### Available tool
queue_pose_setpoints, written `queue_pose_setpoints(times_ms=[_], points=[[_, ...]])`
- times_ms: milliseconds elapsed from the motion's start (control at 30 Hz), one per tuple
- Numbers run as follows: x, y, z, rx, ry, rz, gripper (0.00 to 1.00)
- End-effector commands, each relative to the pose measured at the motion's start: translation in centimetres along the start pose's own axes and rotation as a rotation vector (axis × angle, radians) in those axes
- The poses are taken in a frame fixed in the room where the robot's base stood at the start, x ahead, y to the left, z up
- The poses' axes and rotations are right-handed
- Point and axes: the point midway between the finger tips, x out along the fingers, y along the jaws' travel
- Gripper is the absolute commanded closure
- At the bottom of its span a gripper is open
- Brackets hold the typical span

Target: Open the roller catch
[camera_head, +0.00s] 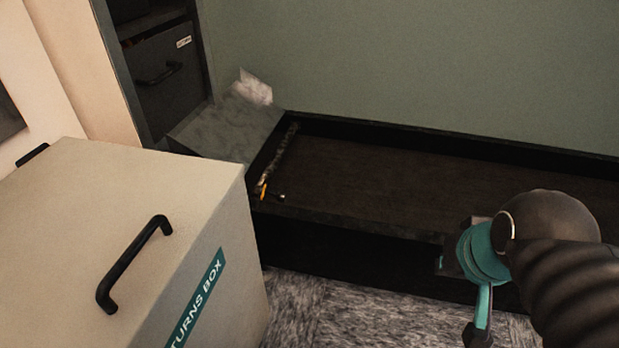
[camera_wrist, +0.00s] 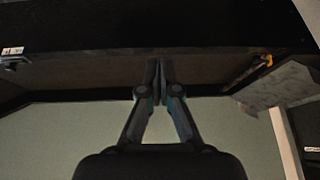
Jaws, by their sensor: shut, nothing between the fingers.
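A small yellow-orange catch (camera_head: 263,188) sits at the left end of the dark tray, at the near end of a narrow strip that looks like the roller. A small dark knob shows just right of it. The catch also shows at the upper right of the wrist view (camera_wrist: 267,62). My gripper (camera_wrist: 160,66) is shut and empty, its fingertips together in front of the dark tray. It is well apart from the catch. In the head view my arm is at the lower right, and its fingertips are not clear.
The dark tray (camera_head: 400,172) runs along the green wall. A grey sloped plate (camera_head: 225,125) with a crumpled pale piece (camera_head: 254,87) adjoins its left end. A beige returns box (camera_head: 110,190) with a black handle stands at the near left. The tray's middle looks clear.

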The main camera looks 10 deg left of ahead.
Motion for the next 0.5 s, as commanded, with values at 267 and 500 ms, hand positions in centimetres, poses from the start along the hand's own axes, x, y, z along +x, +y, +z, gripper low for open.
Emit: queue_pose_setpoints(times_ms=[267,500], points=[[0.3,-4.7,-7.1,0.292,-0.102,-0.107,1.0],[2.7,-10.3,-13.4,0.627,-0.237,-0.171,1.0]])
